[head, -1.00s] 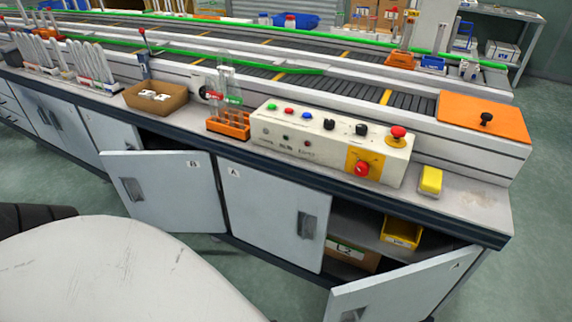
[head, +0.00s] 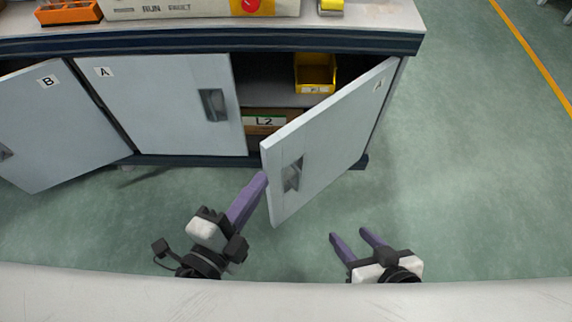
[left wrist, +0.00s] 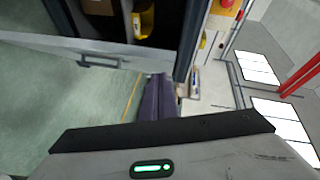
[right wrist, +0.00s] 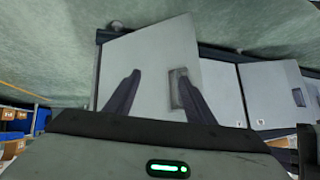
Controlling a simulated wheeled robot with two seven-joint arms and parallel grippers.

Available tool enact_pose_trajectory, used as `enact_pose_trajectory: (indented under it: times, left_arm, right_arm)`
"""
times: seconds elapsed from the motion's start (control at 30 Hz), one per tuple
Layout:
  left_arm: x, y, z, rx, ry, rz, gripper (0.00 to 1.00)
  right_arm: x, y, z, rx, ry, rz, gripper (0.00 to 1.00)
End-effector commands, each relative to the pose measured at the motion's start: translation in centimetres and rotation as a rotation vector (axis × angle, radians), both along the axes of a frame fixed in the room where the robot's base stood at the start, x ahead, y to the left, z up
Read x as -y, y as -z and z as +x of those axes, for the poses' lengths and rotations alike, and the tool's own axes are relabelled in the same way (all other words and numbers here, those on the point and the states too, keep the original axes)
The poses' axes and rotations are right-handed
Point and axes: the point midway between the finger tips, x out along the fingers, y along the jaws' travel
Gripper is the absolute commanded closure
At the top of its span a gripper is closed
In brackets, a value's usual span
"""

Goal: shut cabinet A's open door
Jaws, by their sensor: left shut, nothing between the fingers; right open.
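Cabinet A's open door (head: 325,135) is light grey and swung out to the right in the head view, with a dark recessed handle (head: 292,174). It also shows in the left wrist view (left wrist: 120,52) and the right wrist view (right wrist: 150,75). Cabinet A's other door (head: 160,105), labelled A, is shut. My left gripper (head: 262,180) is shut and empty, its purple fingertips by the free edge of the open door; I cannot tell whether they touch. My right gripper (head: 350,237) is open and empty, in front of and to the right of the door's outer face.
Inside cabinet A are a yellow bin (head: 315,73) on the shelf and a box labelled L2 (head: 262,122) below. Cabinet B's door (head: 60,125) stands open at the left. The green floor (head: 480,170) at the right is clear.

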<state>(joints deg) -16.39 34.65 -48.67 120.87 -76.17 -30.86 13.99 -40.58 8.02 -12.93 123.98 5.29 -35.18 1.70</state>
Motion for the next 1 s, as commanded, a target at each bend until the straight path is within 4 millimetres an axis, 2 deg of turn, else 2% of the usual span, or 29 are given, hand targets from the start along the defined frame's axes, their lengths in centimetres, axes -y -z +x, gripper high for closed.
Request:
enact_pose_trajectory:
  times: [0.03,0.1,0.27,0.37,0.47,0.87,0.9,1.0]
  left_arm:
    - [0.7,0.7,-0.6,0.070,0.052,0.050,1.00]
    - [1.6,0.3,-1.4,0.147,0.108,0.100,1.00]
    - [2.7,-0.3,-2.6,0.240,0.174,0.157,1.00]
    - [3.2,-0.5,-2.2,0.255,0.183,0.167,1.00]
    - [3.9,-0.8,-1.0,0.256,0.181,0.164,1.00]
    - [8.6,-0.8,5.9,0.256,0.180,0.165,1.00]
    - [7.7,-0.4,6.4,0.255,0.180,0.172,1.00]
    - [6.7,-0.4,7.4,0.254,0.181,0.171,1.00]
  right_arm:
    - [-0.1,1.3,0.0,0.002,0.000,0.005,0.51]
    - [-0.3,1.6,0.1,0.003,-0.002,0.011,0.51]
    - [-0.4,1.7,0.1,0.004,-0.002,0.018,0.51]
    - [-0.3,1.4,0.0,0.008,0.001,0.019,0.51]
    - [-0.1,1.0,-0.1,0.016,0.009,0.019,0.51]
    - [0.5,0.0,-0.5,0.041,0.027,0.013,0.51]
    - [0.5,0.2,-0.5,0.041,0.028,0.013,0.51]
    - [0.5,0.3,-0.5,0.041,0.028,0.013,0.51]
